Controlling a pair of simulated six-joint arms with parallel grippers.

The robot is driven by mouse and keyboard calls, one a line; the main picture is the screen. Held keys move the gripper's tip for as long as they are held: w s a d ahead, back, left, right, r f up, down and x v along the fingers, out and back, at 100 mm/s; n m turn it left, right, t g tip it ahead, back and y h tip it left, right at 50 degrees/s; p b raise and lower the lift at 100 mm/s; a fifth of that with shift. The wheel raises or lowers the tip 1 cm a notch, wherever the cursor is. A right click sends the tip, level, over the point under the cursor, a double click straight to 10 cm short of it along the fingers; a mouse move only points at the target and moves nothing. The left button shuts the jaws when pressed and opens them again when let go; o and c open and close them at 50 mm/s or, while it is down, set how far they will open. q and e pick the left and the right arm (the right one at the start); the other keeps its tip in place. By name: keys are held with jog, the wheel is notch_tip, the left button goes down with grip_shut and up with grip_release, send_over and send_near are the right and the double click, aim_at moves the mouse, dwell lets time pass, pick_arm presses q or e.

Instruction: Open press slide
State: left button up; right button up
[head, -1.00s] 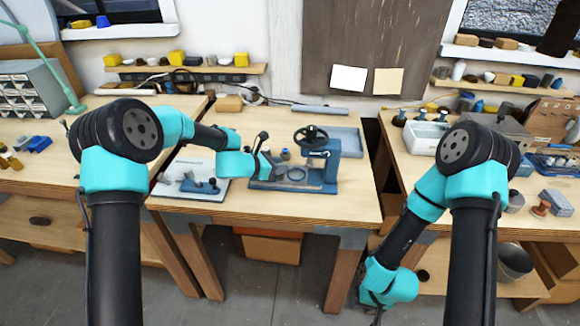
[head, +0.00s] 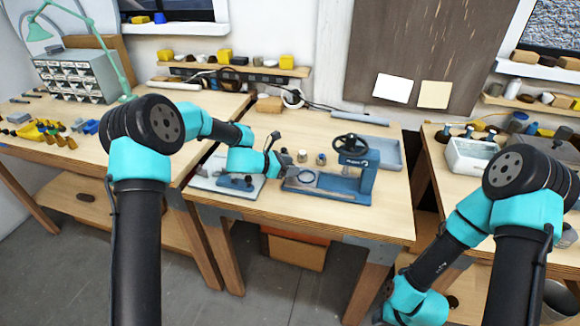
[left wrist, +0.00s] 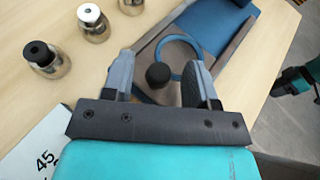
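The blue press (head: 366,178) with a dark handwheel stands on the middle bench. Its slide, with a ring (head: 304,179), shows at the press's left side. In the left wrist view the blue ring (left wrist: 180,58) lies beyond a round black knob (left wrist: 158,76). My left gripper (head: 276,152) is just left of the press. Its fingers stand apart on either side of the knob, with visible gaps. My right gripper hangs low near the bottom edge in the head view; its fingers are not clear.
Small metal parts with black or white tops (left wrist: 47,60) stand beside the press. A white board (head: 222,172) lies left of it. A blue-grey tray (head: 376,152) is behind it. The front right of the bench is clear.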

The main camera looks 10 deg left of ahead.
pick_arm(q)
jog(key=shift+r, duration=0.1)
jog(key=shift+r, duration=0.65)
notch_tip(320, 180, up, 2)
jog(key=shift+r, duration=0.15)
jog(key=s+d+r, duration=0.1)
jog(key=s+d, duration=0.1)
jog(key=s, duration=1.3)
jog(key=shift+s+d, duration=0.3)
jog(key=shift+s, duration=0.1)
jog(key=shift+r, duration=0.1)
jog(key=s+a+f+m+g+y, duration=0.2)
jog(key=s+a+f+m, duration=0.2)
jog(key=s+f+m, duration=0.3)
jog(key=s+a+f+m+g+y, duration=0.2)
jog(key=s+a+f+m, duration=0.3)
jog(key=f, duration=0.8)
jog(key=s+a+f+m+g+y, duration=0.2)
jog(key=s+a+f+m+y, duration=0.1)
jog(key=s+f+m, duration=0.6)
jog(key=shift+a+f+m+y, duration=0.4)
jog(key=shift+a+f+m, duration=0.25)
jog(key=shift+f, duration=0.1)
